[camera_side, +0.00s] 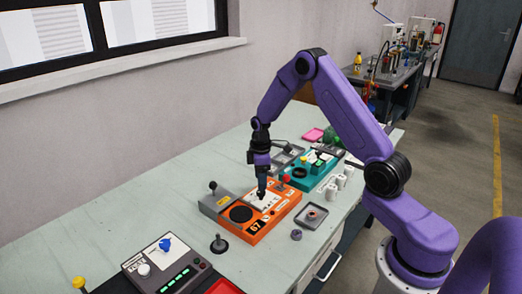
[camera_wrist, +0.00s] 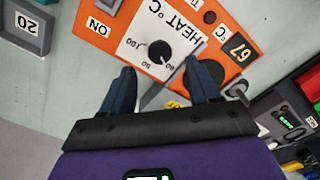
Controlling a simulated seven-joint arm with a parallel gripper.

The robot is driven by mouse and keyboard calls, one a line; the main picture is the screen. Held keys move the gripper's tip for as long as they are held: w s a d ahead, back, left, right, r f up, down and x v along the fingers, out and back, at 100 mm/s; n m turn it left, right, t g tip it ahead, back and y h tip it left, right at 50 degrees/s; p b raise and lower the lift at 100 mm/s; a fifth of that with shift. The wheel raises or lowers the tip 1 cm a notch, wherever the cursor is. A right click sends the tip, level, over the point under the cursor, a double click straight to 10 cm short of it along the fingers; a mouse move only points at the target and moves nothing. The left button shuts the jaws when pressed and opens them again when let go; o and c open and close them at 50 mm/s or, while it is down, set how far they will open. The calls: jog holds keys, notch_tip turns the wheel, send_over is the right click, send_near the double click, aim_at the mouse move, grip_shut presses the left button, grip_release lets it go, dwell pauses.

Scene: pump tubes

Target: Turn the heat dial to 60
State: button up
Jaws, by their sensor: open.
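The orange heater unit (camera_side: 256,232) stands on the bench; its orange top also shows in the wrist view (camera_wrist: 115,47). The black heat dial (camera_wrist: 158,51) sits on a white scale panel marked HEAT °C, which appears upside down in the wrist view. The dial's exact pointer setting is too small to read. A display (camera_wrist: 237,48) reads 67. My gripper (camera_side: 261,194) points down over the unit's white panel. In the wrist view my gripper (camera_wrist: 163,86) is open, with its fingers apart and nothing between them. The dial appears just beyond the fingertips, apart from them.
A round black plate (camera_side: 241,214) lies on the unit's top. A grey box with a lever (camera_side: 213,188) stands to its left, and a teal unit (camera_side: 314,174) behind it. A dark control panel (camera_side: 165,268) stands front left.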

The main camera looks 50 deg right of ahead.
notch_tip(320, 180, up, 12)
jog(key=shift+r, duration=0.15)
dwell(0.4)
jog(key=s+a+r+n, duration=0.1)
jog(key=s+a+r, duration=0.1)
jog(key=s+a, duration=0.5)
jog(key=s+a+r+n, duration=0.1)
jog(key=s+a+r, duration=0.2)
jog(key=s+a, duration=0.55)
jog(key=s, duration=0.9)
jog(key=s+a+n, duration=0.1)
jog(key=s+a, duration=0.1)
jog(key=s, duration=0.8)
jog(key=shift+s+a, duration=0.2)
jog(key=shift+a, duration=0.1)
